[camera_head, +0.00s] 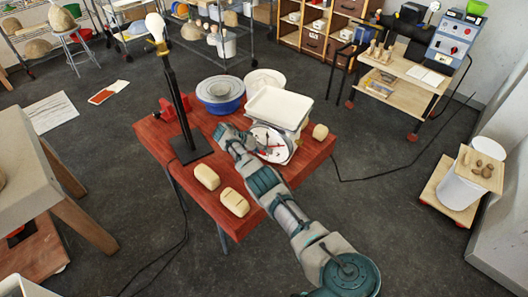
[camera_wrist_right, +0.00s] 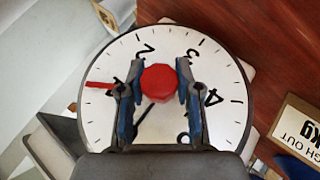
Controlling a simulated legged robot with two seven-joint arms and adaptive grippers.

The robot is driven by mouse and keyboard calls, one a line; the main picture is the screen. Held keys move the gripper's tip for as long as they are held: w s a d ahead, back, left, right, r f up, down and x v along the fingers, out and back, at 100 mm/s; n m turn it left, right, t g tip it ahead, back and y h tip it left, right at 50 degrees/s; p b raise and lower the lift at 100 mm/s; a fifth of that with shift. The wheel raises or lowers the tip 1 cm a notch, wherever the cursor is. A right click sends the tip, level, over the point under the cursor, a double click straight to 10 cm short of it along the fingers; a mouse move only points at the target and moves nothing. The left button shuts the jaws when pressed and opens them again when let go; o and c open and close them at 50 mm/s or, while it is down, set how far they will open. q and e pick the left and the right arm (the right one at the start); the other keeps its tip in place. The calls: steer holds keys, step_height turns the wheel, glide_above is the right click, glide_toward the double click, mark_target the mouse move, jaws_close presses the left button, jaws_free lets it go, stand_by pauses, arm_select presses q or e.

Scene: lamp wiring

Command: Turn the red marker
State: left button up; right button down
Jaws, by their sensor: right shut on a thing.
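The red marker in the right wrist view has a red knob (camera_wrist_right: 159,83) at the middle of the white dial (camera_wrist_right: 222,75), and a red pointer (camera_wrist_right: 100,85) reaching the dial's left edge. My right gripper (camera_wrist_right: 159,88) is shut on the red knob, with one finger on each side of it. In the head view my right gripper (camera_head: 228,136) is at the face of the scale (camera_head: 272,143), which stands on the red table (camera_head: 160,128). Part of the dial is hidden behind the fingers and palm. My left gripper is not in view.
A black lamp stand (camera_head: 187,147) with a bulb rises at the table's left. Pale blocks lie at the front (camera_head: 207,177) and right (camera_head: 320,132). A labelled box (camera_wrist_right: 299,130) lies right of the dial.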

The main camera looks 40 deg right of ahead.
steer(key=c, duration=0.8)
jaws_free()
steer(key=shift+w+f, duration=0.1)
steer(key=shift+f, duration=0.05)
steer(key=shift+o, duration=0.2)
steer(key=shift+w, duration=0.1)
step_height(320, 180, up, 10)
steer(key=shift+d+f, duration=0.1)
steer(key=shift+f, duration=0.1)
steer(key=shift+r, duration=0.1)
steer(key=shift+w, duration=0.1)
